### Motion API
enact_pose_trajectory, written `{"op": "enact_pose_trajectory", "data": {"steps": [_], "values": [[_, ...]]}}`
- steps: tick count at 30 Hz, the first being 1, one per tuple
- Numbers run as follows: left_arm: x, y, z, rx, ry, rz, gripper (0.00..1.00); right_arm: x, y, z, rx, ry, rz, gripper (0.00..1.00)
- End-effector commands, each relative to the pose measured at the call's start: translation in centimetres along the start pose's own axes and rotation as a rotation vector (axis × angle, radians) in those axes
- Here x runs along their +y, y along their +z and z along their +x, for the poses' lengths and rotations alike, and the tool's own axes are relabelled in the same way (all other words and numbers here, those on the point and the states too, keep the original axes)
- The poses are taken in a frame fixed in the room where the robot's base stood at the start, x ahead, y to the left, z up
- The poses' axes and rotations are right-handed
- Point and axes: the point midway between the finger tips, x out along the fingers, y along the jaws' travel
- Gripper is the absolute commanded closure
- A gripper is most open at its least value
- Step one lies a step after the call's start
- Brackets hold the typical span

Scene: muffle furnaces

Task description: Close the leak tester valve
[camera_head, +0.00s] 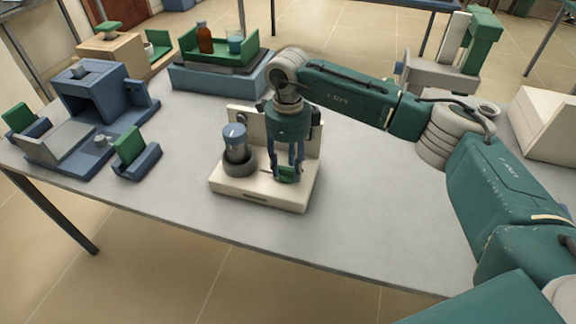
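The leak tester (262,194) is a cream base with an upright back panel, standing near the middle of the table. A grey-blue cylinder (235,144) with a marked top stands upright in a dark ring on its left side. A green part (288,175), which looks like the valve handle, is low on its right side. My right gripper (288,170) points down over it, with one finger on each side of the green part. I cannot tell whether the fingers press on it. The gripper partly hides the green part and the back panel. My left gripper is out of view.
A blue furnace-like box (95,97) and small blue-and-green fixtures stand on the left. A green tray (220,50) with a brown bottle and a blue beaker is at the back. A grey-and-green device (447,70) stands back right. The table (375,205) is clear right of the tester.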

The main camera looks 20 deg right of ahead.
Motion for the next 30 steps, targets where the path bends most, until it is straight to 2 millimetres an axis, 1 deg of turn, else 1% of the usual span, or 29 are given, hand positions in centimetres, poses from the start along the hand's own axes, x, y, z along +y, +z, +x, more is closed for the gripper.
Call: {"op": "enact_pose_trajectory", "data": {"steps": [5,12,16,21,30], "values": [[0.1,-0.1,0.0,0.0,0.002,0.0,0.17,-0.1,0.1,-2.9,-0.005,-0.005,0.0,0.61],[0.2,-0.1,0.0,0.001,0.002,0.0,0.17,-0.1,0.1,-8.1,-0.003,-0.005,0.0,0.61],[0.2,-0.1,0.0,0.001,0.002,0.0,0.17,-0.1,0.0,-10.2,-0.003,-0.003,0.0,0.61],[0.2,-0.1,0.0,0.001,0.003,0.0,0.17,-0.1,0.0,-11.5,-0.001,-0.002,0.0,0.61],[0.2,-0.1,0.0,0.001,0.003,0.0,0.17,0.0,0.0,-11.7,-0.001,-0.001,0.0,0.61]]}}
